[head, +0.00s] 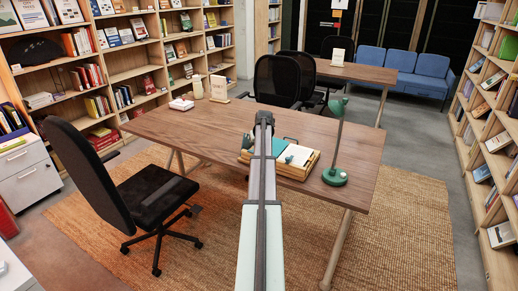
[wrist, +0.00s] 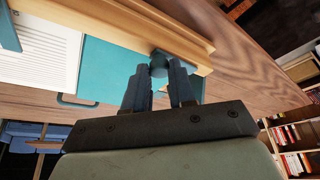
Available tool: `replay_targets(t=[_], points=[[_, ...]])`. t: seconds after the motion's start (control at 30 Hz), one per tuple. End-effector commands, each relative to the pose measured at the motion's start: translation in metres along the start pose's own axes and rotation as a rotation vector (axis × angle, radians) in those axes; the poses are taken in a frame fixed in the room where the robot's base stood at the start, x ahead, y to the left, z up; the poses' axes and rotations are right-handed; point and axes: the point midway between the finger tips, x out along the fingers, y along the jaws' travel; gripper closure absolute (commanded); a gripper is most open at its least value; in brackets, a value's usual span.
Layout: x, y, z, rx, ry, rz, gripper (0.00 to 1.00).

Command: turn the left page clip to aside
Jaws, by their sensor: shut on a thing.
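A wooden tray-like holder (head: 297,174) lies on the desk, with white paper (head: 299,155) on its right and teal at its left. In the wrist view the holder's wooden edge (wrist: 105,22) runs along a teal panel (wrist: 112,68) and a white lined page (wrist: 45,50). My gripper (wrist: 160,72) is at this edge, its fingers shut on a dark teal page clip (wrist: 159,58). The fingers hide part of the clip. Another teal piece (wrist: 8,28) shows at the left end of the edge. In the head view my arm hides the fingertips and the held clip.
A green lamp (head: 335,176) stands close to the holder's right.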

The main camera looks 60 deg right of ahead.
Motion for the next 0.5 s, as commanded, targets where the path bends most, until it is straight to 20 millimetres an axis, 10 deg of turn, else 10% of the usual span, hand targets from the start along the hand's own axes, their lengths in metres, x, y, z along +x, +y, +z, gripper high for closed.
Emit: replay_targets(t=[0.5], points=[[0.0005, 0.0007, 0.0004, -0.054, -0.002, -0.022, 1.0]])
